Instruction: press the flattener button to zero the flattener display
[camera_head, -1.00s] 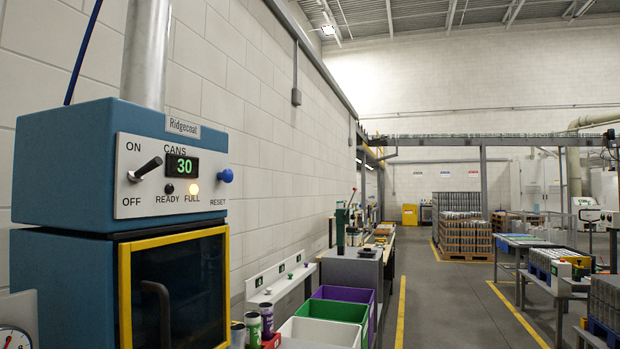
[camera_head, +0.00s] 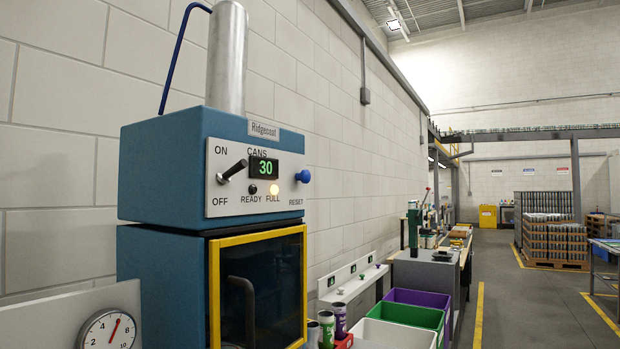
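A blue machine labelled Ridgecoat (camera_head: 165,170) stands at the left in the head view. Its panel has a green CANS display (camera_head: 264,167) reading 30. A black ON/OFF lever (camera_head: 232,171) is left of the display. A blue RESET knob (camera_head: 303,176) sticks out to its right. The FULL lamp (camera_head: 274,190) glows yellow and the READY lamp (camera_head: 253,189) is dark. I see no part marked as a flattener, so I cannot tell which button is the flattener's. Neither of my grippers is in view.
A round dial gauge (camera_head: 108,331) is at the lower left. White, green (camera_head: 403,312) and purple (camera_head: 425,298) bins stand right of the machine, near printed cans (camera_head: 340,319). A green press (camera_head: 414,230) stands behind them. The floor aisle (camera_head: 505,300) at right is clear.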

